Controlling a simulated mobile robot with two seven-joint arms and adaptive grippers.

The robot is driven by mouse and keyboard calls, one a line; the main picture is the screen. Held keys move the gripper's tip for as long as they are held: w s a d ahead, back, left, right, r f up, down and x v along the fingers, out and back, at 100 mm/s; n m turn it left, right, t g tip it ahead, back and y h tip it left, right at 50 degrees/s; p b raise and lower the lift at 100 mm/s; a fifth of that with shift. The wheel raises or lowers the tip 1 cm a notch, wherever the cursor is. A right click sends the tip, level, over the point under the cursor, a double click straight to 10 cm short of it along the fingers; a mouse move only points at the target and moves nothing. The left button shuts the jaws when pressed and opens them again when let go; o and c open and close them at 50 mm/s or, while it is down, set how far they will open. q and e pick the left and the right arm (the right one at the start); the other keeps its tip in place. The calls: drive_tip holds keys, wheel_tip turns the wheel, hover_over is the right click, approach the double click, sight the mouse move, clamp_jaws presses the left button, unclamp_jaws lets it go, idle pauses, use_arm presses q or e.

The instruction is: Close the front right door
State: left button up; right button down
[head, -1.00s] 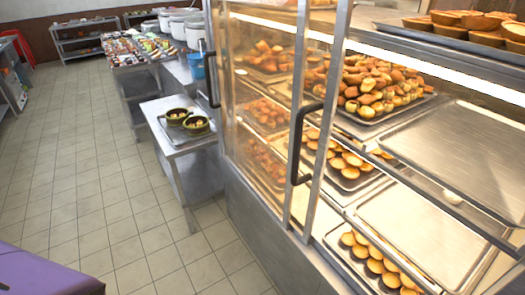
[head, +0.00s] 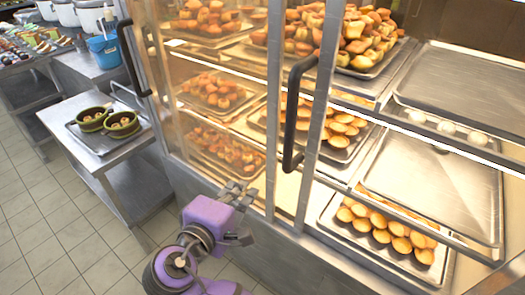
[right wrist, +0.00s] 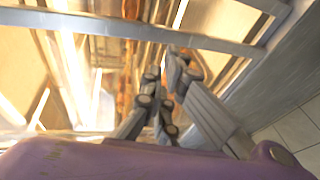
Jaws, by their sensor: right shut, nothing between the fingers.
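The front right door is a sliding glass panel with a metal frame (head: 324,95) and a black vertical handle (head: 291,110). It stands near the middle of the display cabinet, with an uncovered opening to its right showing trays. My right gripper (head: 238,190) is in front of the cabinet's lower left glass, left of and below the black handle, apart from it. In the right wrist view its fingers (right wrist: 166,85) are together and empty, with blurred cabinet frames and shelves beyond. The handle cannot be made out there. My left gripper is not in view.
A second black handle (head: 132,58) is on the cabinet's left edge. A low metal table (head: 98,155) with two green pots (head: 108,122) stands left of the cabinet. A tray of round cakes (head: 385,232) lies in the opening. Tiled floor (head: 40,215) is clear at the left.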

wheel_tip(320, 180, up, 9)
drive_tip(key=s+a+t+h+b, duration=0.1)
drive_tip(key=a+t+h, duration=0.1)
drive_tip(key=w+d+m+p, duration=0.1)
drive_tip(key=w+d+p, duration=0.1)
drive_tip(key=w+d, duration=0.3)
drive_tip(key=shift+w+d+r+h, duration=0.15)
drive_tip(key=shift+d+r+h, duration=0.25)
drive_tip(key=shift+d, duration=0.75)
